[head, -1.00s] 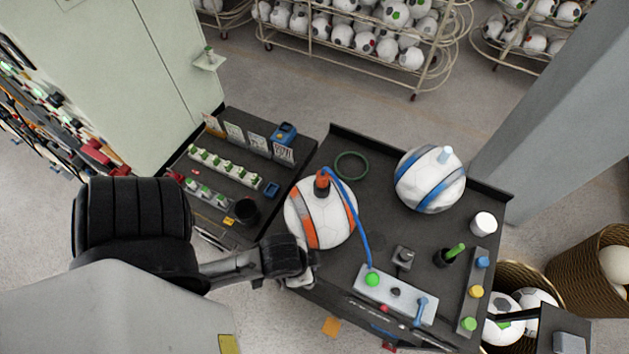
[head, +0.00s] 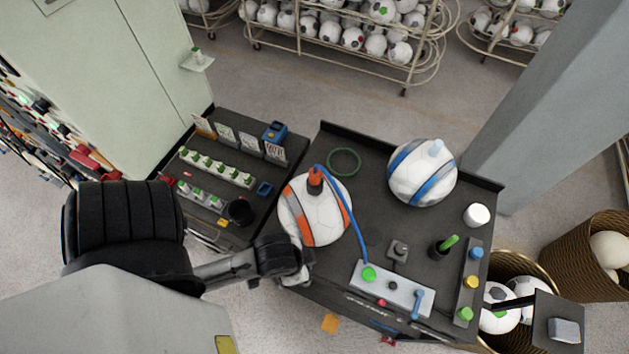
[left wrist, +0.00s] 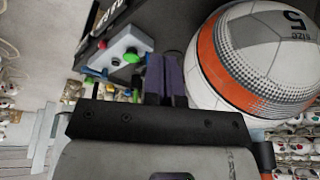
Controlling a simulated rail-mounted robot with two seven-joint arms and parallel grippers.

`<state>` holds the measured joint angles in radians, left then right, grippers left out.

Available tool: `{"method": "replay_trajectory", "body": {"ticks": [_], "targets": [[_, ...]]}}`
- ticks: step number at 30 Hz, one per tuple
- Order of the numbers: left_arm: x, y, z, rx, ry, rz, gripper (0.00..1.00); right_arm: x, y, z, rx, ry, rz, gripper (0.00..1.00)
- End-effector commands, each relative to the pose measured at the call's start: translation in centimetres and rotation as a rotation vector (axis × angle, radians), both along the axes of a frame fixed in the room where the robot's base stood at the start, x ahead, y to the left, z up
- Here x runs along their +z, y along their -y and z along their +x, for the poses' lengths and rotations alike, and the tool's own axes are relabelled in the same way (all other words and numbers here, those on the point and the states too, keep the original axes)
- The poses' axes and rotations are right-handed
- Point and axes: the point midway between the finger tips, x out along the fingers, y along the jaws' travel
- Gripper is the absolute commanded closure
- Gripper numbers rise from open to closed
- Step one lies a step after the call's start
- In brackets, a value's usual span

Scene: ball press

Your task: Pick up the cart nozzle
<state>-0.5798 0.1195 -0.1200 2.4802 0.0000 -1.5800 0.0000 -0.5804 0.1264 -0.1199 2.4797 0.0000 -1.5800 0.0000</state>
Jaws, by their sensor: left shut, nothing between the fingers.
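An orange and black nozzle (head: 315,180) with a blue hose (head: 349,215) stands at the top of an orange-striped white ball (head: 320,222) on the dark cart (head: 378,165). I take it for the cart nozzle, though no label shows. The hose runs to a grey panel with a green knob (head: 369,274). My left gripper (head: 300,274) is at the cart's near left edge, beside the ball and below the nozzle in the picture. In the left wrist view its purple fingers (left wrist: 166,80) are shut and empty, beside the ball (left wrist: 262,60). The nozzle does not show clearly there.
A blue-striped ball (head: 422,174), a white cap (head: 477,215), a black cup with a green marker (head: 443,245) and a knob strip (head: 468,285) share the cart. A green ring (head: 344,162) lies behind the ball. A grey pillar (head: 548,100) rises at right.

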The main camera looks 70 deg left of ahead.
Motion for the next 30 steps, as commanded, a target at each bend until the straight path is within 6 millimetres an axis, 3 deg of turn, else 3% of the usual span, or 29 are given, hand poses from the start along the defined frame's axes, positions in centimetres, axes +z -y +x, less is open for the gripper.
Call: {"method": "replay_trajectory", "body": {"ticks": [8, 26, 30], "targets": [[-0.02, -0.11, -0.02, -0.003, 0.000, 0.004, 0.98, 0.02, -0.16, 0.02, -0.004, 0.000, 0.005, 1.00], [-0.02, -0.05, -0.03, -0.001, -0.001, 0.001, 0.41, 0.04, -0.29, 0.04, -0.006, 0.001, 0.010, 1.00], [-0.02, 0.06, -0.03, 0.001, -0.001, -0.002, 0.39, 0.04, -0.21, 0.04, -0.004, 0.001, 0.007, 1.00]]}}
